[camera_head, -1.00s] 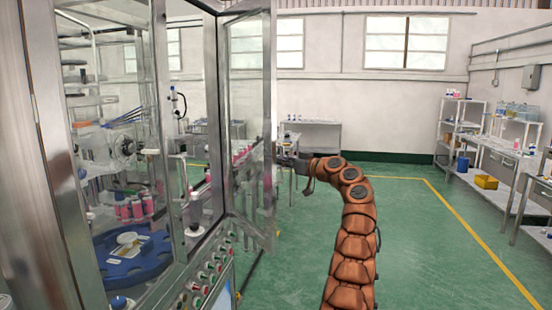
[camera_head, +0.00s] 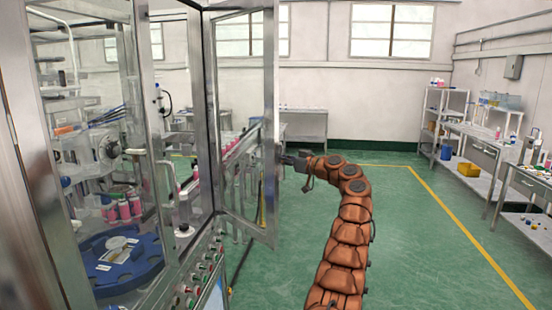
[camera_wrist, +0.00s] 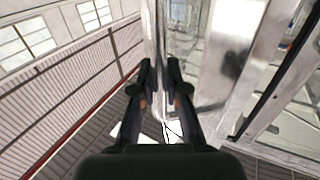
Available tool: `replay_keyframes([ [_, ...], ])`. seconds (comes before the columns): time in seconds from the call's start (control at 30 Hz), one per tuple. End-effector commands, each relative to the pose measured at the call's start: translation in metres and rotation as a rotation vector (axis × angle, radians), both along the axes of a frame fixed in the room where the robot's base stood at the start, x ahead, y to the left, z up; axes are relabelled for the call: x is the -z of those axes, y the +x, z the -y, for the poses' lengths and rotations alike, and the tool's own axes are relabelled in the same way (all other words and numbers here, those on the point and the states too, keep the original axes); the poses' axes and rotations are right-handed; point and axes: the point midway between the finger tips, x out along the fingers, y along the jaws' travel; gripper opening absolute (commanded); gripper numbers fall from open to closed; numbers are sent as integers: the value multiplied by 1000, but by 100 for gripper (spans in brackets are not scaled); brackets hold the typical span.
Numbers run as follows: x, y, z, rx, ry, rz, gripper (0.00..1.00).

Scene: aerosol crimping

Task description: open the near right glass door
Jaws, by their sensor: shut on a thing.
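The near right glass door (camera_head: 240,110) has a metal frame and stands swung out from the machine's cabinet in the head view. My gripper (camera_head: 284,158) is at the door's outer edge, around mid-height. In the wrist view, the two dark fingers of my gripper (camera_wrist: 160,78) are shut at the door's metal edge. The exact grip point on the handle is hidden between the fingers. The door's frame (camera_wrist: 232,65) also shows at the right of the wrist view.
Inside the cabinet are a blue round fixture (camera_head: 125,262) and several pink bottles (camera_head: 123,208). A control panel (camera_head: 203,275) with buttons is below the door. Benches (camera_head: 485,150) line the right wall. The green floor (camera_head: 420,240) right of my arm is clear.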

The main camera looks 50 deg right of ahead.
Motion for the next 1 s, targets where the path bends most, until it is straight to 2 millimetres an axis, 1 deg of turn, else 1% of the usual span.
replay_keyframes([
  [0.47,-1,-7,7,9,-1,2,0],
  [0.5,-1,-7,7,9,-1,2,16],
  [0.7,-1,-7,7,9,0,1,37],
  [0.73,-1,-7,7,8,0,1,39],
  [1.0,0,-6,6,7,0,1,39],
])
